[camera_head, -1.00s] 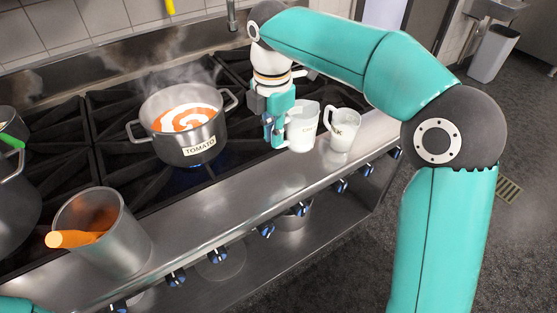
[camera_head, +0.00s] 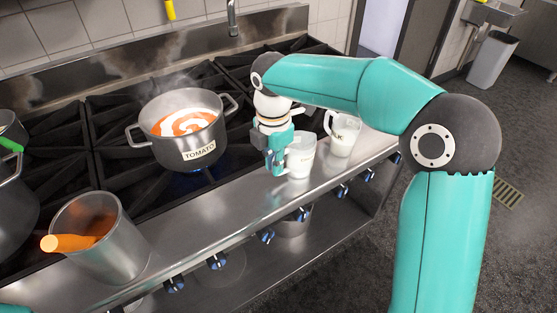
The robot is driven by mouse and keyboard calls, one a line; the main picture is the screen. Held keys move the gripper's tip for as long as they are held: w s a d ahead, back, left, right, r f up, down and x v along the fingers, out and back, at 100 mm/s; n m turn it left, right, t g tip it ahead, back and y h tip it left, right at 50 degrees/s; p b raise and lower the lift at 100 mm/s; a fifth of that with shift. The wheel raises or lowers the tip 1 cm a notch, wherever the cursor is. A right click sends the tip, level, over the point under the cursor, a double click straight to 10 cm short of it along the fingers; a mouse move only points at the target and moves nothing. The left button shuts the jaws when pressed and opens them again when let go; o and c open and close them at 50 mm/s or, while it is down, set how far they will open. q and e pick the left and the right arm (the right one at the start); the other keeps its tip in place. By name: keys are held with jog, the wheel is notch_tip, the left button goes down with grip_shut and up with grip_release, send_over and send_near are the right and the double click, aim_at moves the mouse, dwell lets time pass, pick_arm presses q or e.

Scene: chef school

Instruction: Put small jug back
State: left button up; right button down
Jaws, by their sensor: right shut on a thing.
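A small white jug (camera_head: 300,158) is at the steel front ledge of the stove; its lettering is partly hidden. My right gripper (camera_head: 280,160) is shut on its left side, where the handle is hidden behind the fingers. The jug is upright, and I cannot tell whether its base touches the ledge. A second jug (camera_head: 344,136), with lettering ending in K, stands just behind and to the right, its handle to the left. My left gripper is out of view; only a bit of teal arm shows at the bottom left.
A steaming pot (camera_head: 201,153) labelled TOMATO, with orange and white contents, stands on the burner to the left. A tall metal container (camera_head: 122,252) with an orange-handled tool (camera_head: 68,243) stands at the front left. The ledge (camera_head: 215,207) between container and jug is clear.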

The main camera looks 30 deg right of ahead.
jog(key=c, duration=1.2)
grip_release()
notch_tip(320, 180, up, 12)
jog(key=shift+s+a+r+p, duration=0.1)
jog(key=shift+p, duration=0.8)
jog(key=shift+s, duration=0.1)
